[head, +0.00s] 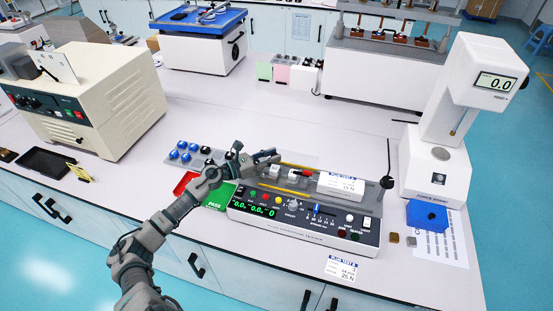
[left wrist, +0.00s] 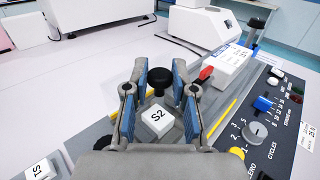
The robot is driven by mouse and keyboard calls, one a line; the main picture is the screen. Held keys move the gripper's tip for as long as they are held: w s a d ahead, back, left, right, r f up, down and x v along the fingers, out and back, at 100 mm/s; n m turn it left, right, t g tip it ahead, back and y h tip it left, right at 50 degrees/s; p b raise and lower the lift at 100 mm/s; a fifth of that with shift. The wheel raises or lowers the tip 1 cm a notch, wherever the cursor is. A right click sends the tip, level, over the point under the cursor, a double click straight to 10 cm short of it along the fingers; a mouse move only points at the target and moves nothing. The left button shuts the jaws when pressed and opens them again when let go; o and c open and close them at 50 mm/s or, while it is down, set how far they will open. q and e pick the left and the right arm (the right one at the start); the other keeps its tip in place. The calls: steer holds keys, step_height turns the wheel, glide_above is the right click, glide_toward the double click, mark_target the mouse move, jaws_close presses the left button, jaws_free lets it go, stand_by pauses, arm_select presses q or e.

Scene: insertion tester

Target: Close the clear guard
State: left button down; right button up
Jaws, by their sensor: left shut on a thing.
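The insertion tester (head: 300,218) stands at the table's front, with a grey bed behind its dark control panel. My left gripper (head: 265,157) is over the left part of this bed. In the left wrist view, a round black knob (left wrist: 160,79) sits between the fingertips of my left gripper (left wrist: 159,68), which is shut on it. A white block marked S2 (left wrist: 157,119) lies below, between the fingers and apart from the pads. My right gripper is not in view.
A white labelled box (head: 340,184) sits on the tester's right part, beside a red part (left wrist: 206,73). A red tray (head: 185,183) and green PASS tray (head: 218,196) lie left of the tester. A force stand (head: 436,165) and blue block (head: 427,215) stand right.

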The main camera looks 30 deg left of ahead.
arm_select(q)
steer(key=shift+a+r, duration=0.2)
steer(key=shift+r, duration=0.05)
steer(key=c, duration=1.2)
jaws_free()
steer(key=shift+o, duration=1)
steer(key=shift+a, duration=0.1)
steer(key=shift+a+f, duration=0.2)
steer(key=shift+s+a+f, duration=0.15)
steer(key=shift+s, duration=0.4)
steer(key=v, duration=1.1)
